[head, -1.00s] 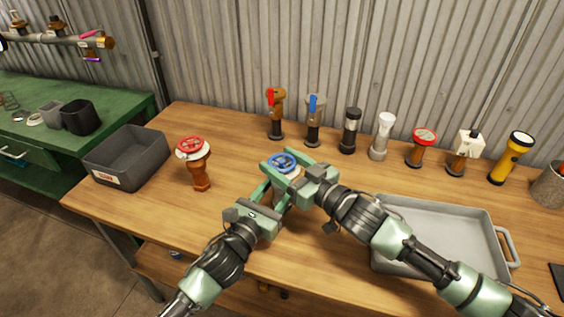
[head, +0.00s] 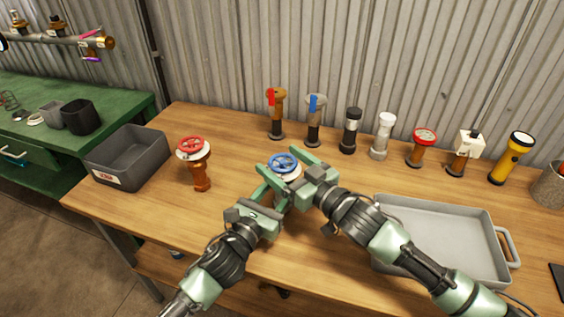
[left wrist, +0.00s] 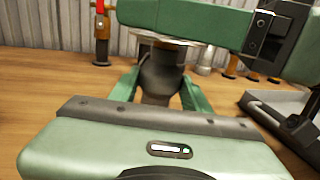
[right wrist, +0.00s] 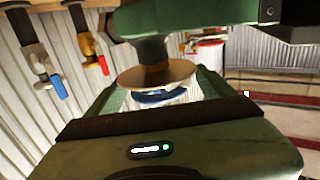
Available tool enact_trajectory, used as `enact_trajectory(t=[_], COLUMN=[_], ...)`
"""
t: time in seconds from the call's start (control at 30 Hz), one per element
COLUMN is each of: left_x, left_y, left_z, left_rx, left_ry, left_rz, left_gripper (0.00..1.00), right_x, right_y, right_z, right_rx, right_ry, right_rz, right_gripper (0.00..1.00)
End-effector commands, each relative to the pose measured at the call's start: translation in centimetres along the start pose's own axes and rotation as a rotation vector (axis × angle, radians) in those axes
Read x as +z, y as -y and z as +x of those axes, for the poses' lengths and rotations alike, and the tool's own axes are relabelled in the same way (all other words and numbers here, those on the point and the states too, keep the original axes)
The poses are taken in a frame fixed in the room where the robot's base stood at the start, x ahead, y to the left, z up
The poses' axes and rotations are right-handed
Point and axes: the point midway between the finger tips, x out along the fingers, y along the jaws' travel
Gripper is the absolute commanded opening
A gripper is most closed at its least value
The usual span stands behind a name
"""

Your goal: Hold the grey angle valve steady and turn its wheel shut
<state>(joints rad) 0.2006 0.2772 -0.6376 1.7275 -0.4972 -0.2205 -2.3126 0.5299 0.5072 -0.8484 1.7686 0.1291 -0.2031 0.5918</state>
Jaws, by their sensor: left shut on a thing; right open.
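The grey angle valve stands upright on the wooden bench, with its blue wheel (head: 284,163) on top; its grey body (left wrist: 161,78) shows in the left wrist view. My left gripper (head: 275,187) is shut on the valve body below the wheel, one finger on each side. My right gripper (head: 283,168) is open at wheel height, its fingers on either side of the blue wheel. The wheel also shows in the right wrist view (right wrist: 165,97) between those fingers, below a tan disc. The lower valve body is mostly hidden by my grippers in the head view.
An orange valve with a red wheel (head: 194,148) stands to the left, beside a dark grey bin (head: 128,165). A grey tray (head: 440,235) lies to the right, under my right arm. Several valves and a yellow torch (head: 511,158) line the back by the corrugated wall.

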Motion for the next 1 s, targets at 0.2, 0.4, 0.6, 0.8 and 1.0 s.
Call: enact_trajectory(t=[0.2,0.4,0.6,0.8,1.0], left_x=[0.0,0.0,0.0,0.0,0.0], left_y=[0.0,-0.1,-0.1,-0.1,-0.1], left_z=[0.0,0.0,0.0,0.0,0.0], left_rx=[0.000,0.001,0.001,0.001,0.001], left_ry=[0.000,0.000,0.000,0.000,0.000], left_rz=[-0.001,-0.001,-0.001,-0.001,-0.001], left_gripper=[0.00,0.00,0.00,0.00,0.00], right_x=[0.2,0.2,0.2,0.1,0.0], right_y=[-0.1,0.0,0.0,0.1,0.1], right_z=[-2.2,-6.5,-10.2,-11.8,-12.0], right_rx=[0.001,0.000,0.001,-0.001,-0.001], right_ry=[0.003,0.004,0.003,0.001,-0.001], right_rz=[0.001,0.000,0.001,0.001,0.000], right_gripper=[0.83,0.83,0.83,0.83,0.83])
